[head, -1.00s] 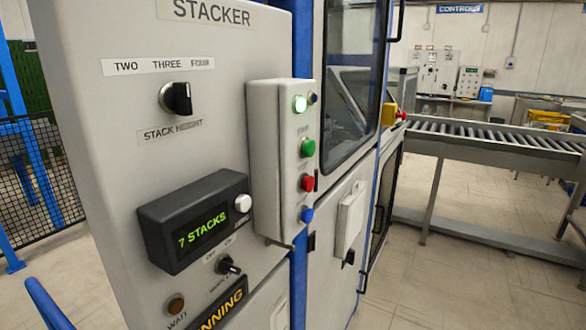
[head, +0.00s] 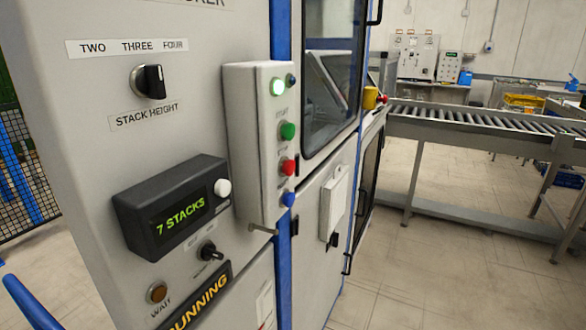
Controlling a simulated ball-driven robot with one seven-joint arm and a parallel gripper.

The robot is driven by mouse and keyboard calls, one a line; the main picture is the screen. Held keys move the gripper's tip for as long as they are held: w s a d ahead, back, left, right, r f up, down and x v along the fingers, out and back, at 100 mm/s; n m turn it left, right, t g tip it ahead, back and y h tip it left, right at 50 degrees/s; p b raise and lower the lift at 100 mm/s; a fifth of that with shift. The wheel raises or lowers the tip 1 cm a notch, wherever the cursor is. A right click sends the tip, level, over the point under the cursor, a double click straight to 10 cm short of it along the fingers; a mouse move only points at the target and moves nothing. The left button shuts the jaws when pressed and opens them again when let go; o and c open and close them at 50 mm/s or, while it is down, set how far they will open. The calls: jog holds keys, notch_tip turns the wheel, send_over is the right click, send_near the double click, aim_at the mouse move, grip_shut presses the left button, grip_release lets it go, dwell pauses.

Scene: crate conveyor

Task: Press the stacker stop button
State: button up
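The stacker cabinet (head: 90,130) fills the left of the head view. A narrow grey button box (head: 250,150) is mounted on its right edge. Nothing touches the buttons. My gripper is not in view.
A display (head: 180,210) reading "7 STACKS" juts from the cabinet, with the stack-height knob (head: 149,81) above. A "RUNNING" sign sits below. A roller conveyor (head: 480,120) runs off at the right. A yellow-and-red device (head: 371,98) stands by the cabinet edge.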

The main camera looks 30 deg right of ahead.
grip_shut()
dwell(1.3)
